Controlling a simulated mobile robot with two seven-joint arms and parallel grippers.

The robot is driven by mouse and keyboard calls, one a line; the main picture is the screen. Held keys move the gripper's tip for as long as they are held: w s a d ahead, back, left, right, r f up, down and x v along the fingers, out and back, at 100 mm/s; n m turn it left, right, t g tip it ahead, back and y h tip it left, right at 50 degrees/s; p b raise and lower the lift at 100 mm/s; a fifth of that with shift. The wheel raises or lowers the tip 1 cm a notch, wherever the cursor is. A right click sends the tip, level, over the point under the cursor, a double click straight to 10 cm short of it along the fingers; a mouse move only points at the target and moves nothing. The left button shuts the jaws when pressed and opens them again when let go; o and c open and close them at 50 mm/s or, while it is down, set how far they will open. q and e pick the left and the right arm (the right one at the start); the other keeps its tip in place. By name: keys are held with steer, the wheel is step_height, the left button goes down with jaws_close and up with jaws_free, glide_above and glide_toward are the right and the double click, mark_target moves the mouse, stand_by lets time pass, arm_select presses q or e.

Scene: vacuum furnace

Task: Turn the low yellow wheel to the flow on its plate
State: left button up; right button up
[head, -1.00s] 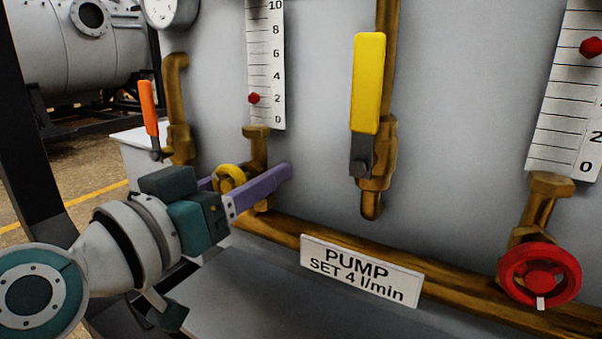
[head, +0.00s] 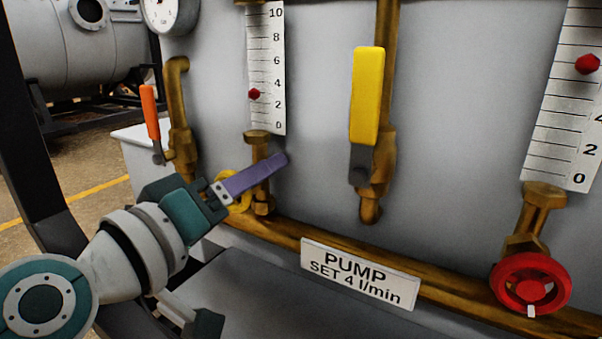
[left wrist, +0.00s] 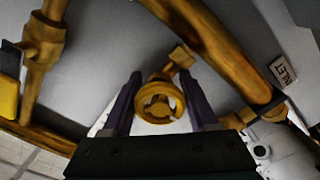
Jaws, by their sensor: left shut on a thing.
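The low yellow wheel (head: 240,203) sits on a brass fitting below the left scale, mostly hidden behind my left gripper. The left wrist view shows it face-on (left wrist: 160,103) between the two purple fingers. My left gripper (head: 268,174) is shut on the wheel, one finger on each side; in the head view only one finger shows clearly. The left scale (head: 267,60) has a red marker (head: 254,94) at about 3, midway between 2 and 4. The plate (head: 360,274) reads "PUMP SET 4 l/min". My right gripper is not in view.
A yellow lever (head: 367,95) hangs on the middle pipe, and an orange lever (head: 150,112) stands at the left. A red wheel (head: 530,284) is at the lower right under a second scale (head: 565,110). A brass pipe (head: 450,297) runs low along the panel.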

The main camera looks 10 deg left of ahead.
arm_select(q)
steer(key=shift+n, duration=1.4)
steer(key=o, duration=1.4)
steer(key=shift+c, duration=0.2)
